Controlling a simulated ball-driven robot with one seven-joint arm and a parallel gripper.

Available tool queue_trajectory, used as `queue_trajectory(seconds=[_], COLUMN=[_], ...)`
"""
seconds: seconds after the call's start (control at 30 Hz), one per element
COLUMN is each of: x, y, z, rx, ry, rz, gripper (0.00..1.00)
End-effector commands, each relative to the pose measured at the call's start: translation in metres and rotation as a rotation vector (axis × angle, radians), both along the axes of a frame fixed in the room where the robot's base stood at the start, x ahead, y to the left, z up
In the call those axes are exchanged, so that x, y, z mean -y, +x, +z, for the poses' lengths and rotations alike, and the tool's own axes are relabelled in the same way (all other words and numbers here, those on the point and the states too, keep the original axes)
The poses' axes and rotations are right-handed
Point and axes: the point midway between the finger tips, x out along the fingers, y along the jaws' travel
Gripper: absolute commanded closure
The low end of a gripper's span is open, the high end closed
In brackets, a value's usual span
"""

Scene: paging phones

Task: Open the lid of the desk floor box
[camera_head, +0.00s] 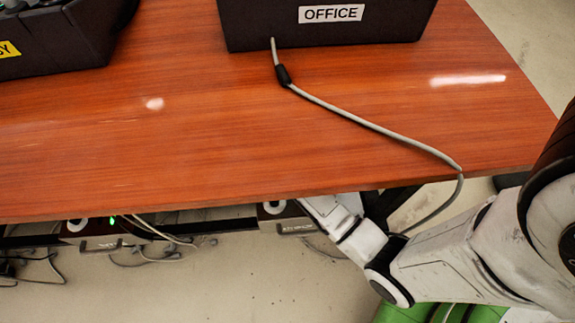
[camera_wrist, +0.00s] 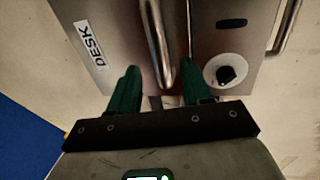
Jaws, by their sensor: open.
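The desk floor box (camera_wrist: 110,60) shows in the wrist view as a brushed metal box with a white DESK label. A metal bar handle (camera_wrist: 157,40) runs down its lid, and a dark round knob (camera_wrist: 226,74) sits to the right. My gripper (camera_wrist: 160,72) has its green fingers open, one on each side of the handle's lower end. I cannot tell whether either finger touches it. The lid looks shut. In the head view my arm reaches under the table's front edge, which hides my gripper.
The wooden table (camera_head: 200,130) overhangs the floor boxes. A black OFFICE box (camera_head: 330,28) stands on it, and its grey cable (camera_head: 370,122) drops past my arm. A second handle (camera_wrist: 285,28) is at the wrist view's right. Loose cables (camera_head: 150,255) lie on the floor at left.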

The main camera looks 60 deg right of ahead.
Motion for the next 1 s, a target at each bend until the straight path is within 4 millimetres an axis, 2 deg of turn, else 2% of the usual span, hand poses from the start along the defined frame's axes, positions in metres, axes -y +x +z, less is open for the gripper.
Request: queue_trajectory(seconds=[0.03,0.2,0.6,1.0], x=[0.001,0.004,0.005,0.005], y=[0.0,0.003,0.004,0.004], z=[-0.012,-0.028,-0.033,-0.033], rx=[-0.001,0.0,0.002,0.0], ry=[0.0,0.001,0.0,0.0], rz=[-0.001,-0.001,-0.001,-0.001], gripper=[0.52,0.52,0.52,0.91])
